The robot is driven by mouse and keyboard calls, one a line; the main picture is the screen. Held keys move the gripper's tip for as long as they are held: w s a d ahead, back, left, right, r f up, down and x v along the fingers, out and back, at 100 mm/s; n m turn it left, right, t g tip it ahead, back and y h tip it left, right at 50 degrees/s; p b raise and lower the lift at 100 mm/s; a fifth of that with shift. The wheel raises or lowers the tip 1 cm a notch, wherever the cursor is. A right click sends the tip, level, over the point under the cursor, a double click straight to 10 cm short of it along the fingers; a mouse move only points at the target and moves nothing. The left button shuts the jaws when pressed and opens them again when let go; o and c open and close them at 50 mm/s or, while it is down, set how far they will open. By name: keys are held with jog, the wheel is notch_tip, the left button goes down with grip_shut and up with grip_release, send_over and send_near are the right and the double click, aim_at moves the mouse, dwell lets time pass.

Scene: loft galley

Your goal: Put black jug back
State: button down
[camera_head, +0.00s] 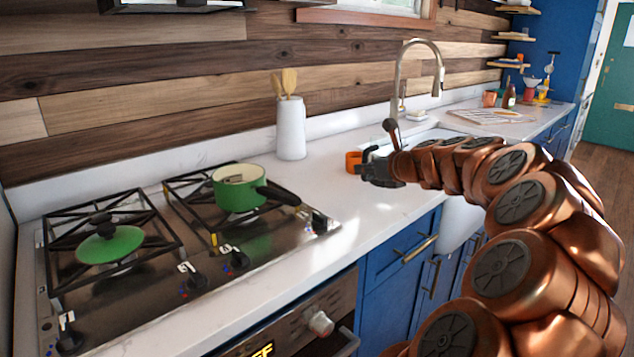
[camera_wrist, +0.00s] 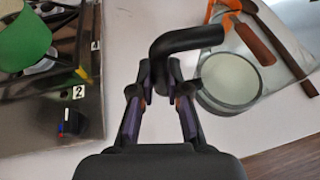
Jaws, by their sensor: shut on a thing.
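My gripper (camera_wrist: 160,82) is shut on the bent black handle of the black jug (camera_wrist: 187,40). In the wrist view, the jug's round body is to the right of the fingers, with a dark rim and a pale grey-green inside. In the head view, my gripper (camera_head: 370,167) is over the white counter between the stove and the sink. The jug cannot be made out clearly there, as my gripper and wrist hide most of it. I cannot tell whether its base touches the counter.
An orange item (camera_head: 353,161) is close beside my gripper. The stove holds a green pot (camera_head: 240,188) and a green lid (camera_head: 110,244). A white utensil crock (camera_head: 291,128) stands by the wall. The faucet (camera_head: 400,75) rises behind my wrist. The counter before the crock is clear.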

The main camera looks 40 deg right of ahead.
jog(key=shift+w+a+f+b, duration=0.25)
jog(key=shift+w+a+f, duration=0.65)
jog(key=shift+w, duration=1.55)
jog(key=shift+w+a+f+b, duration=0.3)
jog(key=shift+w+a+f, duration=0.55)
jog(key=shift+w, duration=1.55)
jog(key=shift+w+a+f+b, duration=0.25)
jog(key=shift+w+a+f, duration=0.65)
jog(key=shift+w, duration=1.55)
jog(key=shift+a+r, duration=0.1)
jog(key=c, duration=1.2)
grip_release()
jog(key=shift+o, duration=0.2)
